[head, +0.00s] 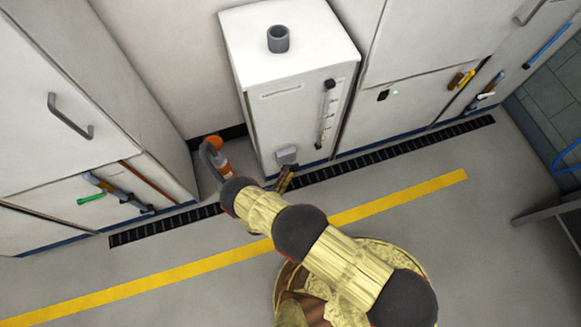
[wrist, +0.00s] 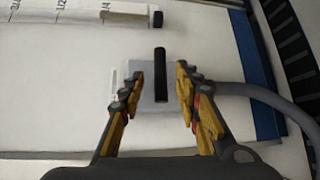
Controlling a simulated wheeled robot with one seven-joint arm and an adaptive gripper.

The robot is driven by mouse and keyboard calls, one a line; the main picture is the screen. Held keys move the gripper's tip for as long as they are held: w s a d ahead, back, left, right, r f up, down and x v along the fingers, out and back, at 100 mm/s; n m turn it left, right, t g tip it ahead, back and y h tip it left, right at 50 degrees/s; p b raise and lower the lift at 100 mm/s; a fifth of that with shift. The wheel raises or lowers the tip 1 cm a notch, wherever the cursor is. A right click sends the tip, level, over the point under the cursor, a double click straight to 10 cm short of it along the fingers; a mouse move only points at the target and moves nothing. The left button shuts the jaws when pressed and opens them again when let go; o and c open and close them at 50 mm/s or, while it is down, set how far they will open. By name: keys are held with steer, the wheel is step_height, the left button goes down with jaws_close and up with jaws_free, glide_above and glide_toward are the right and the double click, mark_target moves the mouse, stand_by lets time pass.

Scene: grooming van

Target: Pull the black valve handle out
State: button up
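The black valve handle (wrist: 160,72) is a short dark bar, upright in the wrist view, in front of a light grey valve block (wrist: 151,99) on the white cabinet face. My gripper (wrist: 159,80) is open, with one yellow-and-black finger on each side of the handle. Gaps show between the handle and both fingers. In the head view my gripper (head: 286,178) is low at the cabinet front, just below the grey block (head: 287,156). I cannot make out the handle there.
The white cabinet (head: 270,115) carries a vertical sight tube (head: 327,112). A grey hose (wrist: 275,98) runs right from the block in the wrist view.

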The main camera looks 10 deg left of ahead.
steer(key=shift+b+x, duration=0.45)
steer(key=shift+x, duration=1.5)
steer(key=shift+c, duration=0.3)
steer(key=c, duration=0.7)
jaws_close()
